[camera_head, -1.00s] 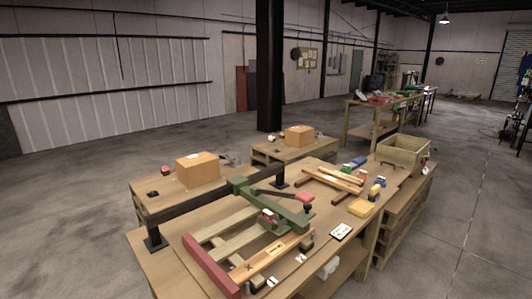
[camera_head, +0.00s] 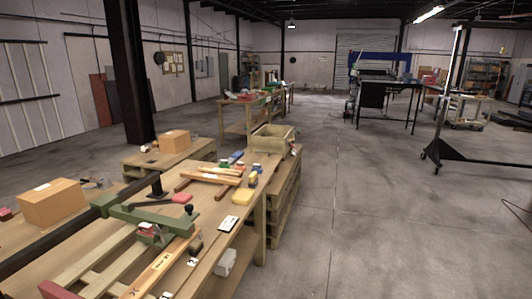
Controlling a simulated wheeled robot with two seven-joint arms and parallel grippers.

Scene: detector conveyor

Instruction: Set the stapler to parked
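No object in view is plainly a stapler. On the near workbench (camera_head: 222,212), a green beam (camera_head: 133,214) lies across a wooden slatted frame (camera_head: 97,264), with a dark upright handle-like part (camera_head: 157,186) behind it. A small red and white device (camera_head: 149,231) sits at the beam; it is too small to tell if it is the stapler or what setting it has. A long dark rail (camera_head: 55,247) runs to the beam from the lower left. Neither of my grippers is in view.
A cardboard box (camera_head: 52,202) is at the left and another (camera_head: 174,141) farther back. A blue-topped machine (camera_head: 384,62) is at the back, and a wheeled stand (camera_head: 448,150) at the right. The floor (camera_head: 375,230) between is clear.

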